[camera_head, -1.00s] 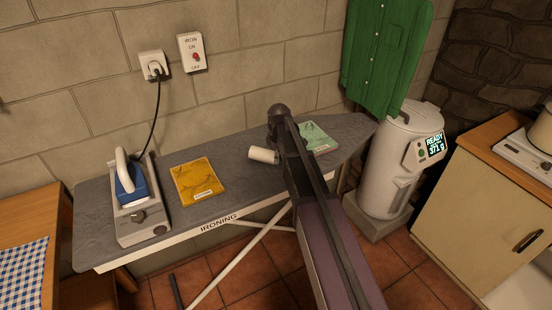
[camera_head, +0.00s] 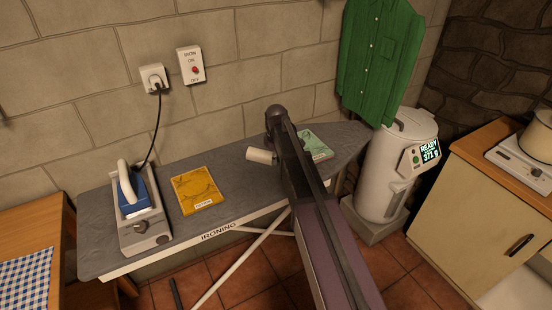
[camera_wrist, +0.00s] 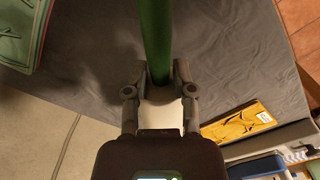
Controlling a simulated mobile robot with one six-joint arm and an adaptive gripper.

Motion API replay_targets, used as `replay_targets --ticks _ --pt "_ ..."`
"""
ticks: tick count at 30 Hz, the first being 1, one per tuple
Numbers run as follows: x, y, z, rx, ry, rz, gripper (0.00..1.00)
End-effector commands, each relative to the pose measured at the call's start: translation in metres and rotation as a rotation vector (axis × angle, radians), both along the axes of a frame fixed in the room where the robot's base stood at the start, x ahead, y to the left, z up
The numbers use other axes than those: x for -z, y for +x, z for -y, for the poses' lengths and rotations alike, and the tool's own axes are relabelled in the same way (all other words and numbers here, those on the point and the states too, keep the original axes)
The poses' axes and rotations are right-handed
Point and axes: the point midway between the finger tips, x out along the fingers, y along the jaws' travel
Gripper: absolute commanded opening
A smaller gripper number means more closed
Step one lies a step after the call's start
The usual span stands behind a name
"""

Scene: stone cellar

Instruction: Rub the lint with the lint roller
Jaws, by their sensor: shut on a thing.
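The lint roller's white cylinder (camera_head: 261,155) shows over the ironing board (camera_head: 165,172), just left of my arm. In the wrist view, my gripper (camera_wrist: 158,82) is shut on the roller's green handle (camera_wrist: 157,35), with the white part (camera_wrist: 160,116) between the fingers and the palm. A folded green cloth (camera_head: 316,146) lies on the board right of my arm and shows at upper left in the wrist view (camera_wrist: 20,35). I cannot make out the lint. My arm hides the gripper in the head view.
An iron (camera_head: 131,190) stands on its base at the board's left end, its cord running to the wall socket (camera_head: 154,78). A green shirt (camera_head: 382,60) hangs above a white canister (camera_head: 392,175). A cabinet (camera_head: 480,220) stands right. Bare board lies between yellow cloth and roller.

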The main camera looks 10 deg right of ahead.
Motion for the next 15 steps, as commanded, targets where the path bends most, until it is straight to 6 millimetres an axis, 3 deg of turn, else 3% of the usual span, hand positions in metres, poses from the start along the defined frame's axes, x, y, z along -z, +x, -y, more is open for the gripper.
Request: replay_targets --ticks 6,15 --pt "-0.0163 0.0000 0.0000 0.000 0.000 0.000 0.00" --pt "-0.0166 0.0000 0.0000 0.000 0.000 0.000 0.00"
